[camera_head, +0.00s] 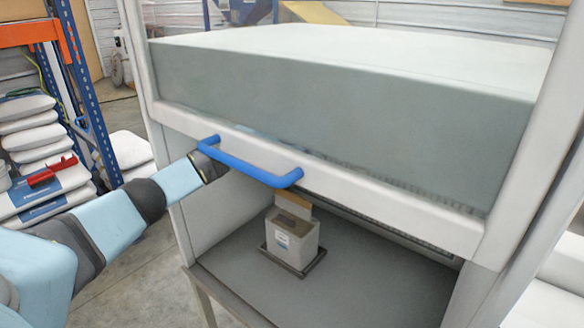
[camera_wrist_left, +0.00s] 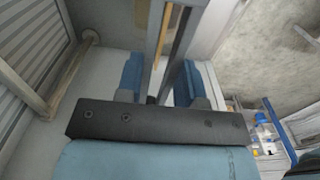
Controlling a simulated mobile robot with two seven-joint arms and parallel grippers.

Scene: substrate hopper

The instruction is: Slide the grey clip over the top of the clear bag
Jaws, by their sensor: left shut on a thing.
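I cannot make out a grey clip or a clear bag in either view. My left gripper (camera_head: 212,160) is at the left end of the blue handle (camera_head: 262,176) on the front of the white cabinet, and is shut on it. My right gripper is not in view.
The white cabinet front (camera_head: 380,205) spans the space above a grey work surface (camera_head: 370,290), which is bare to the right of the tray. Stacked sacks (camera_head: 35,150) and an orange and blue rack (camera_head: 82,75) stand at the left.

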